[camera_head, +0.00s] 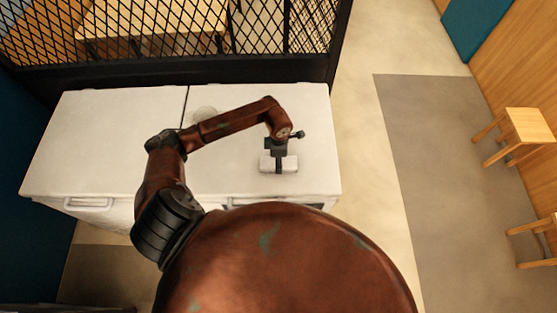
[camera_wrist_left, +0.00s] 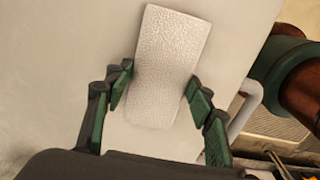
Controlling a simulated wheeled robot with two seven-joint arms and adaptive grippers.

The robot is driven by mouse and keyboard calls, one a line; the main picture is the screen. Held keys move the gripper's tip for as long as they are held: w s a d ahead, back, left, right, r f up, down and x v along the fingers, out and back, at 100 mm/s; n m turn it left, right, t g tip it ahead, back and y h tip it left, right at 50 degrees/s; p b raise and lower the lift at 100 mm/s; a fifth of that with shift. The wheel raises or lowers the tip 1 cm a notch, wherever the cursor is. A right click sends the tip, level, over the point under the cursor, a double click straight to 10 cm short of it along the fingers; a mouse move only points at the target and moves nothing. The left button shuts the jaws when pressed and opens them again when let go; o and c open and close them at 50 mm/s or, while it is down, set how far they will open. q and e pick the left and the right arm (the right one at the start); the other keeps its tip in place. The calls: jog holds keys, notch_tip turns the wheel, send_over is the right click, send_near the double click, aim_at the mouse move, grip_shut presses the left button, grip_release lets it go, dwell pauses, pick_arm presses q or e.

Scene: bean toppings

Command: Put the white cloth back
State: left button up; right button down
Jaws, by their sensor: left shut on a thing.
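The white cloth (camera_wrist_left: 167,68) is a folded, textured rectangular pad. In the left wrist view it lies between the fingers of my left gripper (camera_wrist_left: 158,90), which touch or nearly touch its two long sides. In the head view the cloth (camera_head: 279,164) is near the front right of the white cabinet top (camera_head: 235,178). My left gripper (camera_head: 279,152) is right over it and shut on it, pointing down. Whether the cloth rests on the top or is just above it, I cannot tell. My right gripper is not in view.
A pale round item (camera_head: 204,115) sits on the cabinet top behind my left arm. A black mesh partition (camera_head: 180,75) stands along the back edge. A cabinet handle (camera_head: 88,204) is at the front left. Wooden stools (camera_head: 528,125) stand at the right.

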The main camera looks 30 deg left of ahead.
pick_arm(q)
jog(key=o, duration=0.7)
jog(key=shift+f, duration=0.2)
jog(key=shift+c, duration=0.2)
jog(key=o, duration=0.4)
jog(key=shift+r, duration=0.1)
jog(key=shift+o, duration=0.2)
jog(key=shift+r, duration=0.15)
jog(key=shift+r, duration=0.35)
notch_tip(320, 180, up, 11)
jog(key=b, duration=0.2)
jog(key=shift+r, duration=0.15)
